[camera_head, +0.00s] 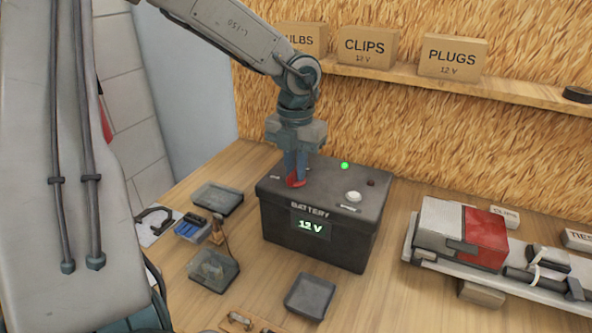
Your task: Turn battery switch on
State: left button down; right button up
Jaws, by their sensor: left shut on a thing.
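The black battery box (275,223) stands on the wooden bench, with a "BATTERY" label and a lit "12 V" display on its front. My left gripper (296,178) points down onto the left part of its top and is shut on a red switch handle (296,182), which the fingers partly hide. A green light (345,165) glows at the back of the top. A white knob (353,196) and a small dark red spot (371,183) sit on the right part of the top. My right gripper is not in view.
Small trays (218,198) and parts lie left of and in front of the box. A white and red unit (462,235) on a rail lies at the right. A shelf (420,79) with labelled boxes runs along the back wall.

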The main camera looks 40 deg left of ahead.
pick_arm(q)
jog(key=c, duration=1.4)
grip_release()
jog(key=shift+o, duration=0.2)
jog(key=shift+r, duration=0.1)
jog(key=shift+r+p, duration=0.55)
jog(key=shift+r, duration=0.65)
jog(key=shift+r+p, duration=0.7)
jog(key=shift+r, duration=1)
